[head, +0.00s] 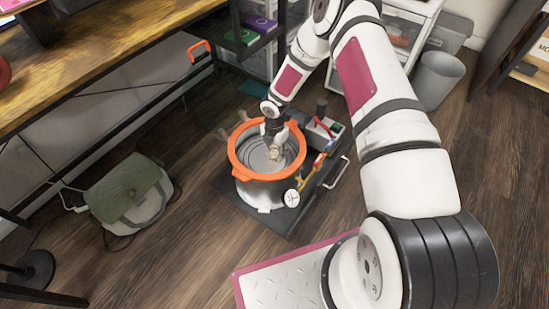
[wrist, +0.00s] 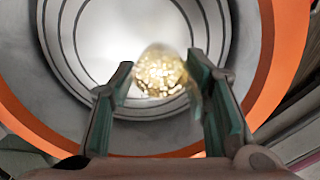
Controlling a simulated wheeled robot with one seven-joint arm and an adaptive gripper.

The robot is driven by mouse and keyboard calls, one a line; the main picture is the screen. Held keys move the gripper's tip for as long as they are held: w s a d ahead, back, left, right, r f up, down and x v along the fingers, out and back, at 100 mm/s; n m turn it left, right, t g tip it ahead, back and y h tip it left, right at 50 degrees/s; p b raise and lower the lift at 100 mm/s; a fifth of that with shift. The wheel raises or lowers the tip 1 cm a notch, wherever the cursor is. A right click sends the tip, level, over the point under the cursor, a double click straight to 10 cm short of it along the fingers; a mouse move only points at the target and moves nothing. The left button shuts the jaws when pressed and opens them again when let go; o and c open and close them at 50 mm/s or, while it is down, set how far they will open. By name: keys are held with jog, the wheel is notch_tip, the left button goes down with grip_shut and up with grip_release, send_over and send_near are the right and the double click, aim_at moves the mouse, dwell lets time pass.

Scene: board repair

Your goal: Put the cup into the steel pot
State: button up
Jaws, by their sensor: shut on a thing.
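The steel pot (head: 262,194) has a wide orange rim and stands on a dark platform on the floor in the head view. Its stepped steel inside (wrist: 75,35) fills most of the wrist view, with the orange rim around it. My gripper (head: 273,143) points down over the pot's opening. It is shut on the cup, a small rounded thing with a speckled gold surface (wrist: 160,73), seen between the two fingers in the wrist view. The cup shows small and pale in the head view (head: 275,153). Its exact height relative to the rim is hard to tell.
The dark platform (head: 230,198) also holds a device with coloured parts (head: 322,148) right of the pot. A wooden table (head: 110,55) stands at the left, with a green-grey bag (head: 130,190) on the floor below. A grey bin (head: 437,80) stands at the back right.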

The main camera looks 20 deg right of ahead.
aim_at(275, 156)
jog(key=shift+f+b, duration=0.55)
jog(key=shift+f, duration=1.1)
jog(key=shift+f, duration=0.1)
jog(key=shift+f, duration=0.1)
jog(key=o, duration=1.2)
